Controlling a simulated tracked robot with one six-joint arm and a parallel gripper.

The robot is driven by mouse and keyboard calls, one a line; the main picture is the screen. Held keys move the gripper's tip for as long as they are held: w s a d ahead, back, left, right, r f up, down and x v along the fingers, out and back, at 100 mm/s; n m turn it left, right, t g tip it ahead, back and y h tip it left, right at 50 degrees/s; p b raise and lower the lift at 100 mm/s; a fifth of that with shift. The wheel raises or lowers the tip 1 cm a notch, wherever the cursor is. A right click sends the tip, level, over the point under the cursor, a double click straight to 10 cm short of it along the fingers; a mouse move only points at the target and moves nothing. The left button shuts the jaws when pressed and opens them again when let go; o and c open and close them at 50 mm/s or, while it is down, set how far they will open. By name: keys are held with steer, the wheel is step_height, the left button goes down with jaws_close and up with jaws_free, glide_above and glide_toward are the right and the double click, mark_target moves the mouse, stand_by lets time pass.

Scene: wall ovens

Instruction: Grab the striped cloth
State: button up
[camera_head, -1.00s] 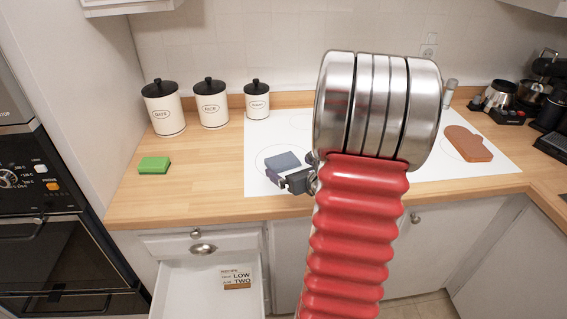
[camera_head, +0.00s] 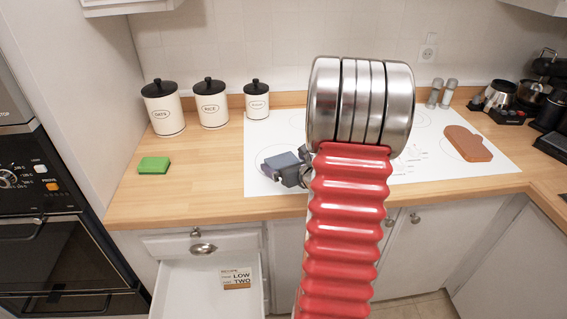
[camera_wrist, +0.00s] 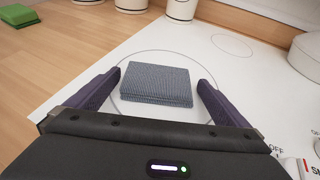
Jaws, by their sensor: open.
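The striped cloth (camera_wrist: 157,82) is a folded blue-grey pad with fine stripes, lying flat on the white hob in the wrist view. It also shows in the head view (camera_head: 279,161), partly covered by my gripper. My gripper (camera_wrist: 151,88) is open, with one dark finger on each side of the cloth in the picture. The fingers do not visibly touch it. In the head view my gripper (camera_head: 294,173) is low over the left part of the hob, at the cloth's near right side.
A green sponge (camera_head: 153,166) lies left on the wooden counter. Several labelled canisters (camera_head: 213,112) stand at the back. A brown mitt-shaped item (camera_head: 468,144) lies on the hob's right (camera_head: 425,172). An open drawer (camera_head: 205,285) below holds a recipe card (camera_head: 236,278).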

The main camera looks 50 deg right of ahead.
mark_target(286, 163)
steer(key=shift+c, duration=0.4)
steer(key=c, duration=0.8)
steer(key=shift+c, duration=0.2)
step_height(286, 163, up, 10)
